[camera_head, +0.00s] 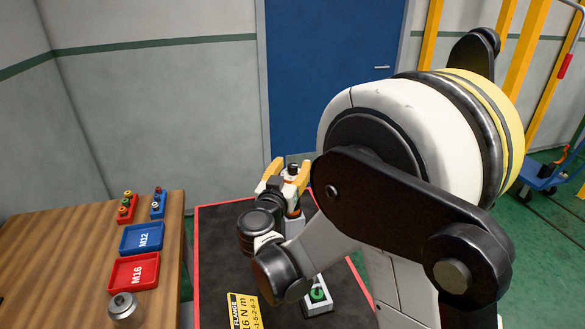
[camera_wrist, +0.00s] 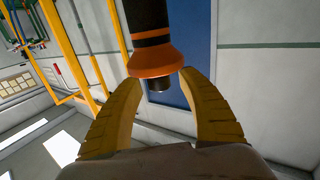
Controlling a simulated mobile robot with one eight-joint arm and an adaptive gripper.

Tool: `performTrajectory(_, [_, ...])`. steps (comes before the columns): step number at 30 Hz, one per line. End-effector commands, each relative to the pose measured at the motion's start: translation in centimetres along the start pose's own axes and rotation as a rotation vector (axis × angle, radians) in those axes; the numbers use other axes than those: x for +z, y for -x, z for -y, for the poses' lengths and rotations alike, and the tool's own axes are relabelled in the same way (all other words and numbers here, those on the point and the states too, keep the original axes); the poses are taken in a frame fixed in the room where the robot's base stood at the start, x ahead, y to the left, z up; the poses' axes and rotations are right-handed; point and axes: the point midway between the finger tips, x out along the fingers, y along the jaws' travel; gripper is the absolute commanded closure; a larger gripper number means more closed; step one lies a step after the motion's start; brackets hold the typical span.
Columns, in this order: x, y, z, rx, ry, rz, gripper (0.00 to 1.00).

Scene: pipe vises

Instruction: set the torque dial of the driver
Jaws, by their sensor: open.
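The driver (camera_wrist: 152,55) shows in the wrist view as a dark cylinder with orange bands, a flared orange collar and a short dark tip. My gripper (camera_wrist: 160,76) is open, with one yellow finger on each side of the collar; I cannot tell whether either finger touches it. In the head view my gripper (camera_head: 286,174) is at the dark top of the driver (camera_head: 293,169), above a light grey stand (camera_head: 294,225). The dial's marks and setting are not readable in either view. My arm hides part of the driver and its stand.
A placard (camera_head: 243,310) reads "FLANGE" and "16 N m", partly cut off. The wooden table (camera_head: 60,250) at left holds a blue M12 tray (camera_head: 142,238), a red M16 tray (camera_head: 134,272) and a metal cylinder (camera_head: 124,308).

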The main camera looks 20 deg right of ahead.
Motion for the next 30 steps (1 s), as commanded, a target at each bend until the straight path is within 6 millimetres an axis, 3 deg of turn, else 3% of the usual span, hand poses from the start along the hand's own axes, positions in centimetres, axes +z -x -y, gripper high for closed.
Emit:
performTrajectory(6, [-0.03,0.00,0.00,0.000,0.000,0.000,0.54])
performTrajectory(11, [-0.02,0.01,0.00,0.000,0.000,0.000,1.00])
performTrajectory(22, [0.02,0.04,0.14,0.041,0.000,0.002,1.00])
performTrajectory(30, [0.03,0.01,0.23,0.205,0.000,0.007,1.00])
